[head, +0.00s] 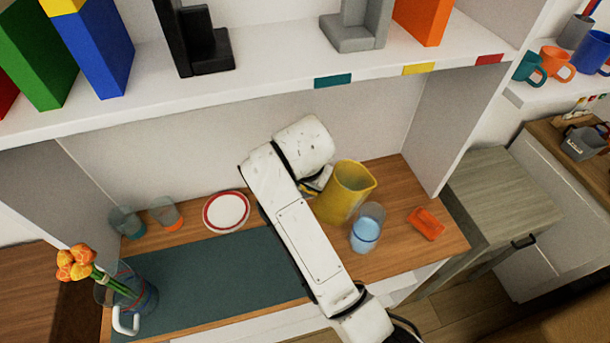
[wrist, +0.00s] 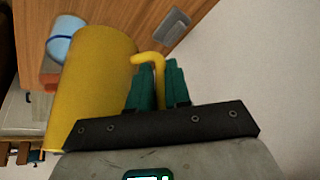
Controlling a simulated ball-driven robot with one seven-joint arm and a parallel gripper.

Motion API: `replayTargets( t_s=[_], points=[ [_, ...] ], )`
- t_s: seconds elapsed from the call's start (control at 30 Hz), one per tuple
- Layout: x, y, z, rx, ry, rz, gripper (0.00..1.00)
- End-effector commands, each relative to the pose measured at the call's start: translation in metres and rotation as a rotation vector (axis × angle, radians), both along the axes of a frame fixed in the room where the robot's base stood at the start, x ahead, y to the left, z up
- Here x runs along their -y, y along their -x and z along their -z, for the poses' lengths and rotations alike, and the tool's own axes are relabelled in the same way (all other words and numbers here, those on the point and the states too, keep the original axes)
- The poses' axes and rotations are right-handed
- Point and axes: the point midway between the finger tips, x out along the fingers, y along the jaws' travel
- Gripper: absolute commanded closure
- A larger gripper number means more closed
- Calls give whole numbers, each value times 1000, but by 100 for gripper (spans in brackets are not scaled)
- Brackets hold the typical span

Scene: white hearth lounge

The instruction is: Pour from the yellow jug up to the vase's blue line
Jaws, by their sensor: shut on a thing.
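The yellow jug (head: 347,195) is above the right part of the wooden counter, its spout towards the right. In the wrist view the jug (wrist: 92,85) fills the left side. My gripper (wrist: 158,88) is shut on the jug's handle; in the head view my arm partly hides the grip. A clear, bluish glass vessel with a blue line (head: 367,230) stands just right of the jug; it also shows in the wrist view (wrist: 66,42). Another clear vessel (head: 146,300), holding orange flowers, stands at far left with coloured lines. I cannot tell whether the jug is slightly tilted.
An orange dish (head: 426,222) lies right of the bluish glass. A red-rimmed plate (head: 208,224) and two tumblers (head: 128,223) (head: 166,214) stand to the left. A dark teal mat (head: 220,282) covers the front left. A shelf (head: 270,85) with books overhangs the counter.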

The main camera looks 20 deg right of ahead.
Motion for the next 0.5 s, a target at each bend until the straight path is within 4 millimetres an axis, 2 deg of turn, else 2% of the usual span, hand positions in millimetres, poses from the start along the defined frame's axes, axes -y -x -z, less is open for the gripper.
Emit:
replayTargets(
  t_s=[0.5],
  points=[
    [-1, -1, 15, 18, -27, 0, 100]
  ],
)
